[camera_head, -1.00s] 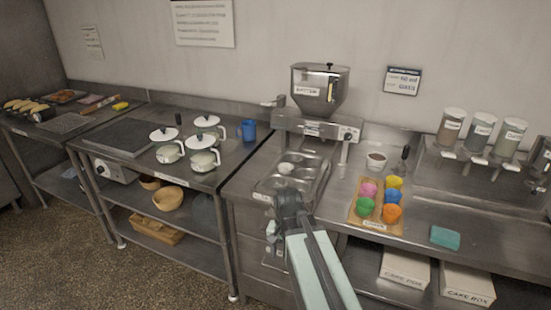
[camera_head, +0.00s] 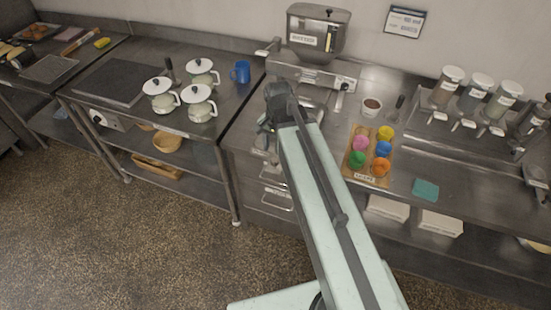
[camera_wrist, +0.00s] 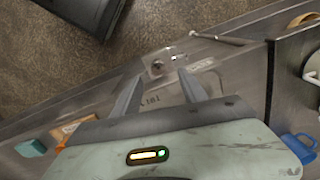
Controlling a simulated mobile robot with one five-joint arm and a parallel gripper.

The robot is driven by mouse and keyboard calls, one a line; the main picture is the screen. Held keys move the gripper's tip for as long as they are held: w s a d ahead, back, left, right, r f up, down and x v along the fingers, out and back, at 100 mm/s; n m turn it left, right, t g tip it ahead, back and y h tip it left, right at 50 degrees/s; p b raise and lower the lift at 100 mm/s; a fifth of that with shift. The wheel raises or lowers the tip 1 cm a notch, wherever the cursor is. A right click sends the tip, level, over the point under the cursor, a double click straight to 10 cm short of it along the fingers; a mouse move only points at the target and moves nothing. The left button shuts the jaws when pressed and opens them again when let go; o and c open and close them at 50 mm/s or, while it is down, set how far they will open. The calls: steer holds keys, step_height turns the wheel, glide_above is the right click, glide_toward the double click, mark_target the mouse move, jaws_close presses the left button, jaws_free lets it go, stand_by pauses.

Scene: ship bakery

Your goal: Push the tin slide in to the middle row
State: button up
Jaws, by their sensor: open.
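The metal tin slide (camera_head: 314,97) is under the batter hopper (camera_head: 318,30) in the head view. Only a small far part shows; my arm hides its cups and near end, so I cannot tell its row. My gripper (camera_head: 267,124) is over the front edge of the counter, left of my arm, its fingers mostly hidden. In the wrist view, my gripper (camera_wrist: 161,75) has its two fingers apart with nothing held between them. Beyond the tips are a metal surface, a small dark round part (camera_wrist: 157,67) and a pale label (camera_wrist: 202,64). Contact cannot be told.
An ingredient board (camera_head: 365,178) with colourful cups, a brown-filled cup (camera_head: 371,106) and a teal sponge (camera_head: 425,189) lie to the right. White pots (camera_head: 199,103) and a blue mug (camera_head: 240,71) stand left. Floor (camera_head: 150,240) is open in front.

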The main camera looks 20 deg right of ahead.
mark_target(275, 160)
step_height(275, 160, down, 6)
steer(key=b, duration=0.4)
steer(key=shift+b, duration=0.35)
steer(key=shift+r, duration=0.15)
jaws_close()
stand_by(0.7)
